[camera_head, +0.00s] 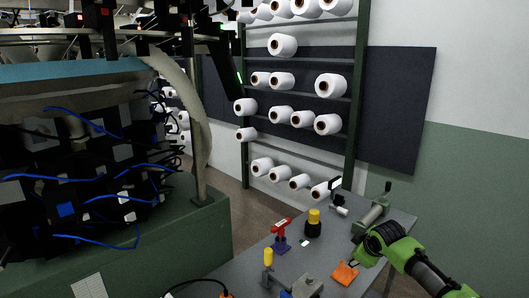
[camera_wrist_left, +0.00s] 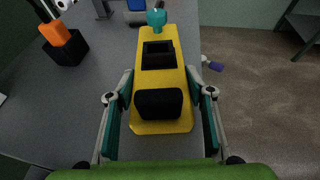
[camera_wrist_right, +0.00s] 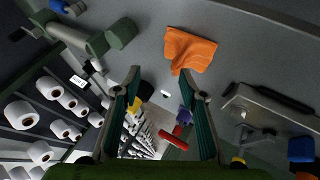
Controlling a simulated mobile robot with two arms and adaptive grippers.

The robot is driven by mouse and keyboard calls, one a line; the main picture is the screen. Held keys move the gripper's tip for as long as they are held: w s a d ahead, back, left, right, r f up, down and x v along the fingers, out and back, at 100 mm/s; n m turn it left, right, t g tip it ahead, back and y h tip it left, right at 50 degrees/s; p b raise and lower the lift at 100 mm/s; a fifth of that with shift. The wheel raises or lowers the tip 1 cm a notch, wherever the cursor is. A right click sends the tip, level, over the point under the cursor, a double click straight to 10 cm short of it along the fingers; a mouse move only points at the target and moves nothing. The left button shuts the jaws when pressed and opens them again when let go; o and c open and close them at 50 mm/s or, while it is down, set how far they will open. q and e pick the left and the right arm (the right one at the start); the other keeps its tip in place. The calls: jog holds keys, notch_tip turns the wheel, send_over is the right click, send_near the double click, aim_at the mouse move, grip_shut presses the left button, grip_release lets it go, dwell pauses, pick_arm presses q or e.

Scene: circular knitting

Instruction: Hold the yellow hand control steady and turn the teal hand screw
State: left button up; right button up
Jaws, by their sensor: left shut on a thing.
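The yellow hand control (camera_wrist_left: 163,117) lies lengthwise in the left wrist view, with a black pad and a dark block on its top face. The teal hand screw (camera_wrist_left: 157,17) stands at its far end. My left gripper (camera_wrist_left: 165,92) has one finger along each side of the yellow body and is shut on it. My right gripper (camera_wrist_right: 160,82) is open, with nothing between its fingers. In the head view my right gripper (camera_head: 357,252) is above the right of the table, near an orange cloth (camera_head: 345,273). I cannot make out the hand control, hand screw or left gripper there.
The grey table (camera_head: 240,277) bears a red-handled tool (camera_head: 280,232), a yellow-topped black object (camera_head: 313,223) and a green-grey cylindrical fixture (camera_head: 370,215). A black holder with an orange item (camera_wrist_left: 66,46) stands left of the control. The knitting machine fills the left; a rack of white cones stands behind.

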jog(key=s+a+r+n+g+y, duration=0.1)
jog(key=s+a+r+n, duration=0.15)
jog(key=a, duration=0.45)
jog(key=s+a+r+n+g+y, duration=0.1)
jog(key=s+a+r+n+g, duration=0.15)
jog(key=a, duration=0.45)
jog(key=s+a+r+n+g+h, duration=0.1)
jog(key=s+a+r+n+g, duration=0.1)
jog(key=s+a+n, duration=0.55)
jog(key=s+a+r+n+g+h, duration=0.1)
jog(key=s+a+r+n+g, duration=0.2)
jog(key=s, duration=0.7)
jog(key=shift+n+t, duration=0.25)
jog(key=shift+t, duration=0.1)
jog(key=f, duration=1.2)
jog(key=shift+a, duration=0.4)
jog(key=shift+r, duration=0.1)
jog(key=c, duration=1)
